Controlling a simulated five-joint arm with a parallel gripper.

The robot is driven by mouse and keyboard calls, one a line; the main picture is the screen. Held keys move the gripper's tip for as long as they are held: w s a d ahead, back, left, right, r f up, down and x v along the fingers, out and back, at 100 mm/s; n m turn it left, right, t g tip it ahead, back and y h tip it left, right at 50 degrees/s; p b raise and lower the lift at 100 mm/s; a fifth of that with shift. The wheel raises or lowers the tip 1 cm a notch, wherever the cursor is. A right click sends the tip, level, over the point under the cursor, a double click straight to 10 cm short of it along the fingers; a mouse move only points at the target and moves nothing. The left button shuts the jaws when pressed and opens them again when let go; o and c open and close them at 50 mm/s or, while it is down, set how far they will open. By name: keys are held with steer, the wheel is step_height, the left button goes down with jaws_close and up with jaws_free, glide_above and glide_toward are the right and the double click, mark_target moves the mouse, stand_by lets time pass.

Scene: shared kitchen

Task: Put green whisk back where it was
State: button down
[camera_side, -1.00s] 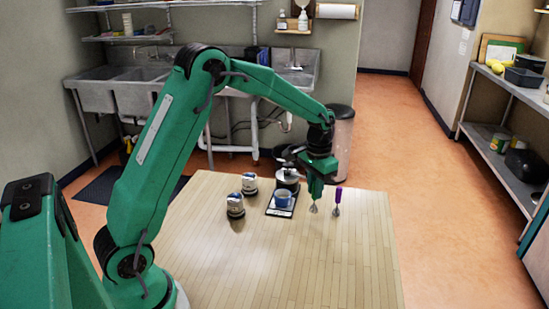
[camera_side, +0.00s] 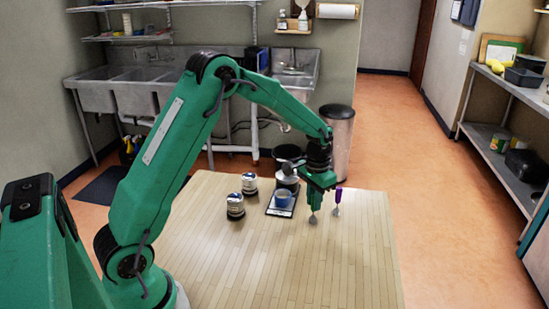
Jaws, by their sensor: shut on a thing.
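My gripper (camera_side: 315,192) is over the right part of the wooden table (camera_side: 290,260), pointing down. It is shut on the green whisk (camera_side: 312,218), whose pale wire head shows below the fingers. The whisk hangs about upright; its green handle is hard to tell apart from my green gripper. Its head is at or just above the table top; I cannot tell whether it touches. A purple-handled whisk (camera_side: 337,201) stands upright close by on the right, apart from the green one.
A blue cup (camera_side: 283,198) stands on a dark-edged tray (camera_side: 281,212) left of my gripper, with a metal pot (camera_side: 286,177) behind. Two dark-and-white jars, one near (camera_side: 235,207) and one farther back (camera_side: 249,184), stand further left. The front of the table is clear.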

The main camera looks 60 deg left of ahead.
steer(key=c, duration=1.3)
jaws_free()
step_height(320, 180, up, 12)
steer(key=shift+r, duration=0.1)
